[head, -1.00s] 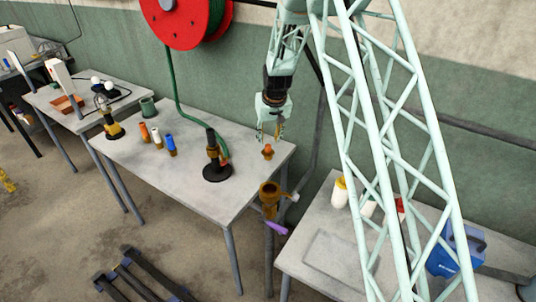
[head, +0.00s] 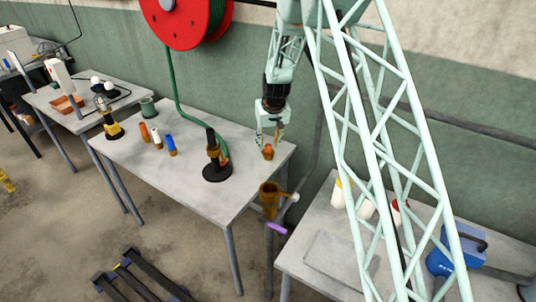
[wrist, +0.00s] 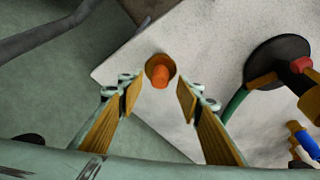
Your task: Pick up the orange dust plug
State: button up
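The orange dust plug (head: 268,152) stands near the right corner of the middle table (head: 190,185). In the wrist view the orange plug (wrist: 160,75) sits in a brown, cup-like piece (wrist: 154,62). My gripper (head: 269,142) is just above and around it in the head view. In the wrist view my gripper (wrist: 157,98) is open, with one tan-padded finger on each side of the plug. Gaps show between the pads and the plug, and nothing is held.
A dark stand with a round base (head: 217,172) and a green hose (head: 178,90) are left of the plug. Orange, white and blue cylinders (head: 170,145) stand further left. A brass fitting (head: 270,193) is at the table's right edge. The table's front area is clear.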

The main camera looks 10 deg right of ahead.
jog(key=shift+x, duration=1.35)
jog(key=c, duration=1.1)
jog(key=shift+w+r, duration=0.1)
jog(key=shift+r, duration=0.05)
jog(key=shift+r, duration=1.65)
jog(key=s, duration=0.5)
jog(key=s+r, duration=0.1)
jog(key=s, duration=1)
jog(key=shift+d+r, duration=0.2)
jog(key=shift+d, duration=0.15)
